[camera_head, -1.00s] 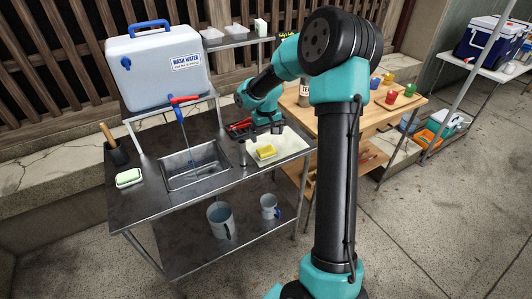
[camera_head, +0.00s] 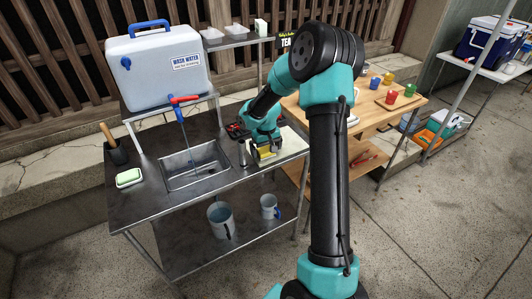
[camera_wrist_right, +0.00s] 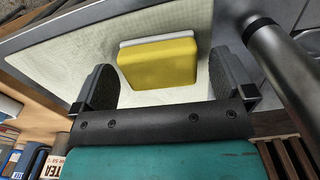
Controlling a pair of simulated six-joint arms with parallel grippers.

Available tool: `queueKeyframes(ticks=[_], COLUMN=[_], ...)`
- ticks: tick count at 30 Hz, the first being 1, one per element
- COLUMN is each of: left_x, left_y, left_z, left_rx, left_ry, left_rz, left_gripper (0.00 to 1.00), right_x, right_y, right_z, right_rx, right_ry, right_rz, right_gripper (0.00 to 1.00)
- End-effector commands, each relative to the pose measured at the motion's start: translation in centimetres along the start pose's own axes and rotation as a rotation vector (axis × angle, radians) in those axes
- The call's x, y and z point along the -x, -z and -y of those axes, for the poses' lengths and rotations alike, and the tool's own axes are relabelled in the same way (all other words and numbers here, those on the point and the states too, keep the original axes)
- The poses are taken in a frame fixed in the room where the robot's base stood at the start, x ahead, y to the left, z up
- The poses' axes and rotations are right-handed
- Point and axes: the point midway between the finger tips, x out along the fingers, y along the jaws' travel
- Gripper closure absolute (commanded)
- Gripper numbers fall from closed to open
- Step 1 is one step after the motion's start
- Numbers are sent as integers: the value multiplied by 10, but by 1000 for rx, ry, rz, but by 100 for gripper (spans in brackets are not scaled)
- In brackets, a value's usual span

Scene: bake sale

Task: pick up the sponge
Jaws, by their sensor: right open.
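The yellow sponge (camera_head: 266,154) with a pale layer lies on the light drying mat (camera_head: 291,143) at the right end of the metal sink table. In the head view my right gripper (camera_head: 264,149) is down over it and partly hides it. In the right wrist view the sponge (camera_wrist_right: 158,62) sits between the two black fingers of the right gripper (camera_wrist_right: 164,82). The fingers are open, one on each side, with a gap to the sponge on both sides. My left gripper is not in view.
A metal post-like cylinder (camera_head: 241,153) stands just left of the gripper; it looms close at right in the wrist view (camera_wrist_right: 280,60). The sink basin (camera_head: 195,163) is further left. A green and white block (camera_head: 129,177) lies at the table's left.

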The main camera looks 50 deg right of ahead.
Motion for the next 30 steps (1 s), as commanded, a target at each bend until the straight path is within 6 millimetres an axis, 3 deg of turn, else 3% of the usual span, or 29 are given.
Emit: queueKeyframes(ticks=[4,18,30], left_x=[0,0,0], left_y=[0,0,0], left_z=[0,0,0], left_rx=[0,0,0], left_ry=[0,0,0], left_rz=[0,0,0], left_gripper=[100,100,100], right_x=[-10,-10,-10], right_y=[0,0,0], right_z=[0,0,0], right_rx=[-1,0,0], right_ry=[0,0,0], right_rz=[1,0,0], right_gripper=[0,1,39])
